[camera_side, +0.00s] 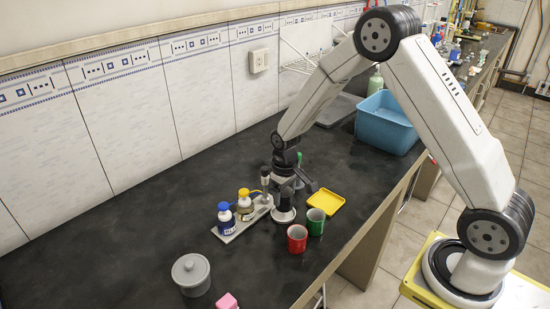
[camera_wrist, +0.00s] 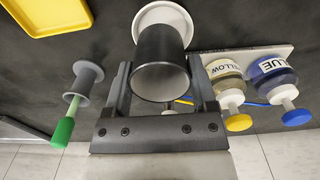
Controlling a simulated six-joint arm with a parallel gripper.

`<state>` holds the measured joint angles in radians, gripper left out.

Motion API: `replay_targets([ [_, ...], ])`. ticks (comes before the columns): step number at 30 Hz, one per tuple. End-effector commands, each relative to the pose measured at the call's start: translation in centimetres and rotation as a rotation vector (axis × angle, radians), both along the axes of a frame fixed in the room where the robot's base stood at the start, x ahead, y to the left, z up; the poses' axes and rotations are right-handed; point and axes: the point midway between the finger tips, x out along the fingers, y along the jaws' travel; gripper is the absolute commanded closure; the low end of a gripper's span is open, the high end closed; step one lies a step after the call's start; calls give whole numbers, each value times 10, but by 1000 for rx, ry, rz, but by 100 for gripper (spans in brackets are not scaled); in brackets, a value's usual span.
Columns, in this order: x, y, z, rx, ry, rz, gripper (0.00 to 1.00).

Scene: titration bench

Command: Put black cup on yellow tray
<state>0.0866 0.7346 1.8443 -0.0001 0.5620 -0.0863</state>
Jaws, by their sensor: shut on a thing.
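The black cup (camera_wrist: 160,46) is between my gripper's (camera_wrist: 161,76) two fingers in the wrist view, which are shut on its sides. Its open mouth faces the wrist camera. A round white disc (camera_wrist: 165,13) shows behind the cup's far end; I cannot tell whether they touch. In the side view my gripper (camera_side: 285,188) points down at the cup, which is largely hidden by the gripper, above the white disc (camera_side: 284,216). The yellow tray (camera_side: 326,202) lies flat and empty to the right of my gripper. Its corner (camera_wrist: 42,34) shows at the wrist view's upper left.
A rack (camera_side: 243,222) with blue-capped (camera_side: 225,222) and yellow-capped (camera_side: 245,208) bottles stands close left of my gripper. A red cup (camera_side: 297,239) and green cup (camera_side: 316,222) stand in front. A green-tipped tool (camera_wrist: 63,130) is beside one finger. Bench front left holds a grey pot (camera_side: 191,276).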

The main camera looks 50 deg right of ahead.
Motion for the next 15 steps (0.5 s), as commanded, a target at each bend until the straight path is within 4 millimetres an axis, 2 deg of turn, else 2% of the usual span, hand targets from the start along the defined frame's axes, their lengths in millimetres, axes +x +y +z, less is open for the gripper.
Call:
replay_targets([
  [15,0,0,24,0,0,0,64],
])
